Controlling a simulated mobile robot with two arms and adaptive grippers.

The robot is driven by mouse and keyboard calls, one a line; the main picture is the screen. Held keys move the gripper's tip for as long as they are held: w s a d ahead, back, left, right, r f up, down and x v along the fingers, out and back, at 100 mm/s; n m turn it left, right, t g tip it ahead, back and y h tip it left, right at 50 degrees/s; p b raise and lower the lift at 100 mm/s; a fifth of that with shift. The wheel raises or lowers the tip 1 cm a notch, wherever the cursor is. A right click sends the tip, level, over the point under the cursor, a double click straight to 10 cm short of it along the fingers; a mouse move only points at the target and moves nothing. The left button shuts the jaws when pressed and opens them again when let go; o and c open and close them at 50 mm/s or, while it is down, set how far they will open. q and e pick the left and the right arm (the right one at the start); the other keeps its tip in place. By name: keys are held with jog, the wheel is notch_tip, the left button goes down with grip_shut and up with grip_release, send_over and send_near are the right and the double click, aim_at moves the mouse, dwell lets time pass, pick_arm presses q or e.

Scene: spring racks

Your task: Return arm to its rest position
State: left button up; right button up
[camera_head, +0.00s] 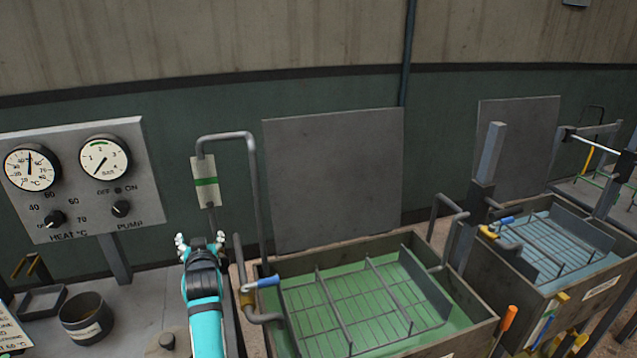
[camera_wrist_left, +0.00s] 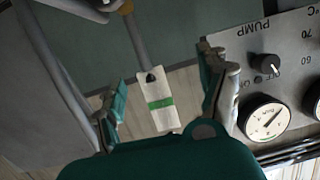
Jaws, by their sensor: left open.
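My left gripper (camera_head: 200,243) is at the end of the teal and black arm that comes up from the bottom, left of the green tank. In the left wrist view my left gripper (camera_wrist_left: 163,95) has its two fingers wide apart. A white tag with a green band (camera_wrist_left: 159,103) shows between and beyond the fingers, and nothing is held. In the head view the tag (camera_head: 205,181) hangs behind and above the gripper. My right gripper is not in view.
A tank of green liquid (camera_head: 468,338) holds a wire rack, with a blue-handled valve (camera_head: 268,281) at its left. A blue tank (camera_head: 525,293) stands further right. The gauge panel (camera_head: 135,170) and a dark pot (camera_head: 88,322) are at the left.

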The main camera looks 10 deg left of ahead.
aim_at(221, 265)
pick_arm(q)
jog(key=shift+g+h, duration=0.5)
jog(key=shift+h, duration=0.3)
jog(key=w+f, duration=0.1)
jog(key=f, duration=0.2)
jog(key=d+f, duration=0.1)
jog(key=f, duration=0.3)
jog(key=w+d+f, duration=0.1)
jog(key=f, duration=0.3)
jog(key=shift+w+d, duration=0.1)
jog(key=shift+w, duration=0.25)
jog(key=shift+w+a, duration=0.4)
jog(key=shift+w, duration=0.1)
